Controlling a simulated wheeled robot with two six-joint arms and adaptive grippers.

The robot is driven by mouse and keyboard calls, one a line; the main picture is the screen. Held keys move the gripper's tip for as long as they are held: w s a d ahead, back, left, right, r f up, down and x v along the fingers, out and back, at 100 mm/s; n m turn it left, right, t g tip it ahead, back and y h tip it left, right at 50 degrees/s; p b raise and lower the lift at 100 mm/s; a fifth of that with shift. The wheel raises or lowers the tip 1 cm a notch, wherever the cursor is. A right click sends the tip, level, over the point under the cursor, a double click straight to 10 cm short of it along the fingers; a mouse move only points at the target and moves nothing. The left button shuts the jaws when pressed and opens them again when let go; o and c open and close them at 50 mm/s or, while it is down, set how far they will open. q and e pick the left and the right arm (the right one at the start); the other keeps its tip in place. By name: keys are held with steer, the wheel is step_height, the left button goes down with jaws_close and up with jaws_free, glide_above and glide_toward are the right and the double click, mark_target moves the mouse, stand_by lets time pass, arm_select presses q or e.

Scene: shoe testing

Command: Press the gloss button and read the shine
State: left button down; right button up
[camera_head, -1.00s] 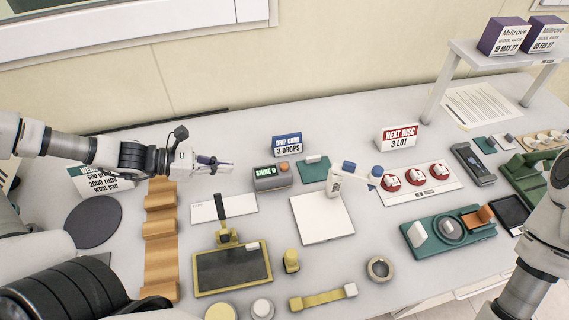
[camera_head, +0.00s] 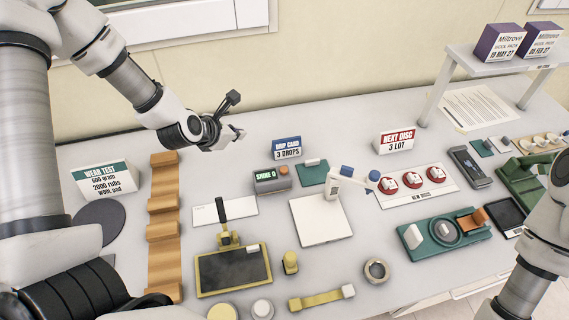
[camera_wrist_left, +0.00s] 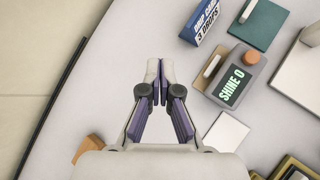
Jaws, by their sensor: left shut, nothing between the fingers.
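The gloss meter (camera_head: 271,180) is a small dark grey box on the table, its screen reading "SHINE 0", with an orange button (camera_head: 283,169) on its top. In the left wrist view the meter (camera_wrist_left: 237,77) lies to the right of my fingers, with its orange button (camera_wrist_left: 251,57) at one corner. My left gripper (camera_head: 238,134) is shut and empty, raised above the table to the left of the meter and apart from it. It also shows in the left wrist view (camera_wrist_left: 160,68). My right arm is at the right edge; its gripper is out of view.
A blue "DRIP CARD 3 DROPS" sign (camera_head: 287,147) stands behind the meter. A teal pad (camera_head: 312,172) lies right of it, a white strip (camera_head: 232,210) in front. An orange wavy rack (camera_head: 163,225) stands at left.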

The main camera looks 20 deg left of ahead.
arm_select(q)
steer(key=d+r+m+h+p, duration=0.1)
steer(key=d+r+m, duration=0.3)
steer(key=d, duration=0.4)
steer(key=m+p, duration=0.1)
steer(key=m, duration=0.2)
glide_above(283, 171)
steer(key=shift+r, duration=0.15)
steer(key=shift+a, duration=0.1)
step_height(283, 171, down, 7)
steer(key=b, duration=0.6)
steer(key=shift+r, duration=0.1)
steer(key=shift+f+b, duration=0.8)
steer(key=shift+f, duration=0.2)
steer(key=shift+f, duration=0.4)
